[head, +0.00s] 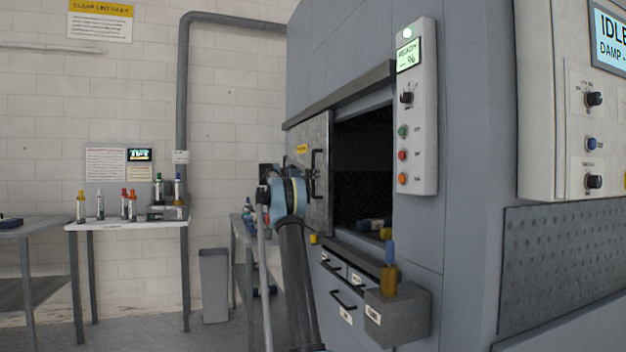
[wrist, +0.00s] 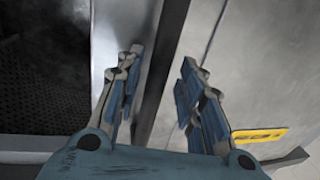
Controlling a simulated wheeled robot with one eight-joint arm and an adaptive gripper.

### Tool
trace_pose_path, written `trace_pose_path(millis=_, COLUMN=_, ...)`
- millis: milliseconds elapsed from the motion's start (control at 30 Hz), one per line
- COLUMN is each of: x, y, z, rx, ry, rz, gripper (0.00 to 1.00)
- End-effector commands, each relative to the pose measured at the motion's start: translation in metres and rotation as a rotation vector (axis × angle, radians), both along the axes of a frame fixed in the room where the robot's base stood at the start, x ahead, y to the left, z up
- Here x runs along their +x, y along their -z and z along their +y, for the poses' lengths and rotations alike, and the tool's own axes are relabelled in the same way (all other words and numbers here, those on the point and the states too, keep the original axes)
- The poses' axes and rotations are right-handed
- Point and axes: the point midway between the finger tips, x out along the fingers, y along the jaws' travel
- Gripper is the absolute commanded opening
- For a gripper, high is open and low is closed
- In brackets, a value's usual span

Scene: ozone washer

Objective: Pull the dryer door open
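A grey metal door (head: 316,201) with a yellow label stands at the left side of a dark opening (head: 362,165) in the large grey machine. I cannot tell whether it slides or swings. A dark upright bar handle (head: 314,173) is on its face. My gripper (head: 293,192) is in front of the door's left part and its fingertips are hidden in the head view. In the wrist view, my gripper (wrist: 162,62) has its two blue-padded fingers apart. The dark handle bar (wrist: 166,58) runs between them; contact is not clear.
A control panel (head: 416,110) reading READY is right of the opening. Below are drawers (head: 346,285) and a protruding grey box (head: 397,316) with a blue-topped bottle. A second panel (head: 565,120) reads IDLE. A white table (head: 125,223) with bottles and a grey bin (head: 214,287) stand left.

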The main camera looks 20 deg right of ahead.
Motion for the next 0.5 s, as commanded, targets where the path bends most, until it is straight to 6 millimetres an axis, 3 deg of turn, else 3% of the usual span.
trace_pose_path(millis=300, x=-0.002, y=-0.001, z=0.001, rx=-0.001, ry=0.002, rz=0.0, gripper=0.36)
trace_pose_path(millis=500, x=-0.006, y=-0.001, z=0.022, rx=-0.001, ry=0.0, rz=0.0, gripper=0.36)
